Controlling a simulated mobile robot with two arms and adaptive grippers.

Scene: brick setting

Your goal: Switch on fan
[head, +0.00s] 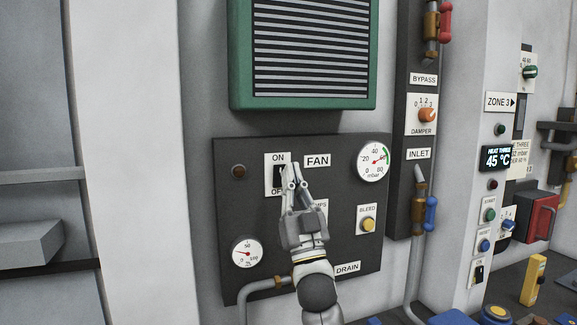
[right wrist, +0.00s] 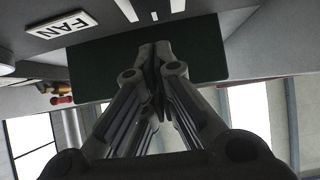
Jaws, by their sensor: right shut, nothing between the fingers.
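The fan switch (head: 277,176) is a black toggle on a white plate marked ON at the top and OFF at the bottom, left of the FAN label (head: 317,161) on a dark panel. My right gripper (head: 291,171) is shut and empty, with its tips at the right part of the switch plate, partly covering it. I cannot tell whether the tips touch the toggle or which way it is set. In the right wrist view the shut fingers (right wrist: 157,50) point up toward a dark green surface, and the FAN label (right wrist: 62,24) shows at the upper left. My left gripper is out of view.
The dark panel (head: 235,210) also carries a dark lamp (head: 239,171), a large gauge (head: 373,161), a small gauge (head: 247,253) and a yellow BLEED button (head: 368,224). A green-framed vent (head: 300,103) hangs above. Pipes and a damper knob (head: 427,116) are to the right.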

